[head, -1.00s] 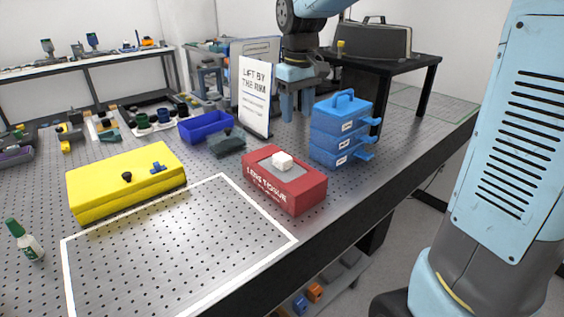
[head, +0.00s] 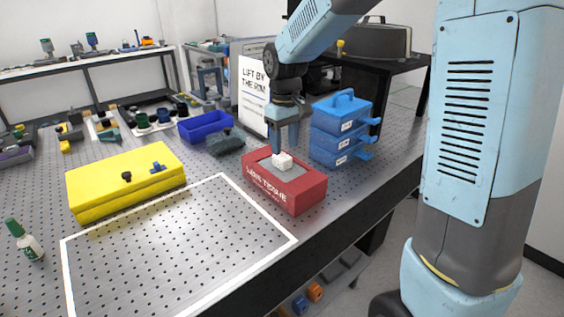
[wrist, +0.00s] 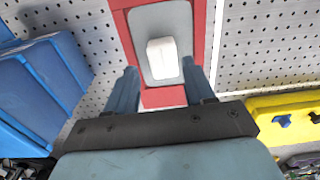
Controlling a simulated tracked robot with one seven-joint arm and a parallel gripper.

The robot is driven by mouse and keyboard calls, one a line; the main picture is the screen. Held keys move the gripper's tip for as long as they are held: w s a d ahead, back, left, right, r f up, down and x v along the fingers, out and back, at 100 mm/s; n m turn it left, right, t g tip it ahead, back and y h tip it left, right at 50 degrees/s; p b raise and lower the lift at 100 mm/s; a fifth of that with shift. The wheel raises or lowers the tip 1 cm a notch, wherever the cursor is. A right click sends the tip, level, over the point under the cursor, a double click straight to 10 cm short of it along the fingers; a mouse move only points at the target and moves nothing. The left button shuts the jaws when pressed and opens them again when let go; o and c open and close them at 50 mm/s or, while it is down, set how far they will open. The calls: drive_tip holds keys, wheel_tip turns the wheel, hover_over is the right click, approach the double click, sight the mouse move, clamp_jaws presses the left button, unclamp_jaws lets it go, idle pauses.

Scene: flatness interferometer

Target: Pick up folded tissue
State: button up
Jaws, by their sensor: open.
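The folded tissue (head: 282,161) is a small white block on the grey top of the red lens tissue box (head: 290,196), which stands on the perforated table. In the wrist view the tissue (wrist: 162,59) lies just beyond and between my two fingertips, on the grey panel of the red box (wrist: 203,30). My gripper (head: 283,150) is open and points down over the box, close to the tissue. In the wrist view my gripper (wrist: 158,72) has empty space between its fingers. The head view does not show clearly whether the fingers touch the tissue.
Blue stacked drawers (head: 338,130) stand close on the right of the box. A white sign (head: 253,90) and a dark grey item (head: 226,141) are behind. A yellow case (head: 126,180) lies left. The white-outlined area (head: 175,245) in front is bare.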

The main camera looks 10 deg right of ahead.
sight(283, 156)
drive_tip(key=shift+a+f, duration=0.2)
drive_tip(key=shift+f, duration=2.45)
drive_tip(key=c, duration=0.8)
